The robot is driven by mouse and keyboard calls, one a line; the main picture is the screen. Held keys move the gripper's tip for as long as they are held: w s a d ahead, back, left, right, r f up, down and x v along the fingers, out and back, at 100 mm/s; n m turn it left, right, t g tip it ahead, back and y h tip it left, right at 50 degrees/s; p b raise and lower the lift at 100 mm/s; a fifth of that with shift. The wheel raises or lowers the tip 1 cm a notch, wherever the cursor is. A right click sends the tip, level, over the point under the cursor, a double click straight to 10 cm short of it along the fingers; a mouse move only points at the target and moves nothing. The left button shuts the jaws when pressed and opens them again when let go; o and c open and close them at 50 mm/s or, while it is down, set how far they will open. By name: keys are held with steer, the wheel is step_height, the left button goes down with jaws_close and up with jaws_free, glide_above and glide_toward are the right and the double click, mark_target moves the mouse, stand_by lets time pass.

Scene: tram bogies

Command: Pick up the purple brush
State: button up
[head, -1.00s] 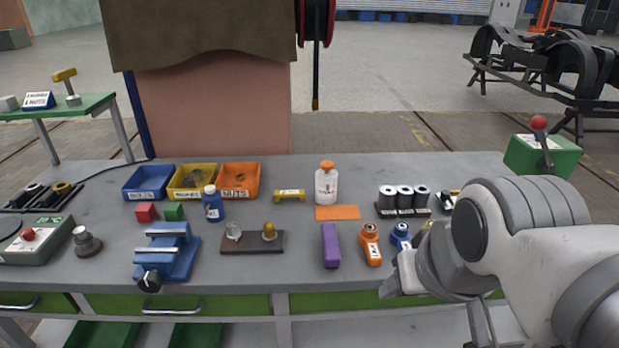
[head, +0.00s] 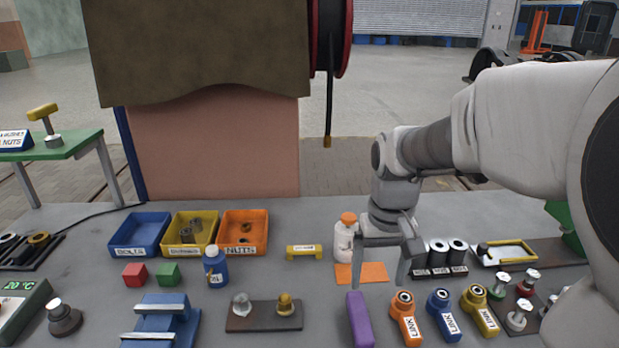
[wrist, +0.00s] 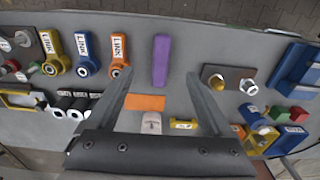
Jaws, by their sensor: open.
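The purple brush (head: 360,319) is a long purple block lying on the grey bench near its front. In the wrist view the purple brush (wrist: 161,60) lies ahead of and between the two fingers, nothing in it. My gripper (head: 379,280) is open and empty, pointing down above the bench, behind the brush and over the orange pad (head: 362,273). The wrist view also shows my gripper (wrist: 160,82) with its fingers wide apart.
Right of the brush stand orange (head: 405,318), blue (head: 443,314) and yellow (head: 479,310) link parts. A white bottle (head: 345,238) stands behind, beside my gripper. A board with two bulb-like pieces (head: 264,318) lies left. Bare bench lies between that board and the brush.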

steer(key=b, duration=0.1)
glide_above(364, 331)
steer(key=f, duration=1.2)
steer(key=shift+s+d+f, duration=0.2)
steer(key=shift+d, duration=0.1)
steer(key=shift+w+a+f+b, duration=0.15)
steer(key=shift+f+b, duration=0.1)
steer(key=shift+f, duration=1.2)
steer(key=shift+a+f+b, duration=0.15)
steer(key=shift+f+b, duration=0.05)
steer(key=shift+f, duration=1.25)
steer(key=shift+c, duration=0.2)
jaws_close()
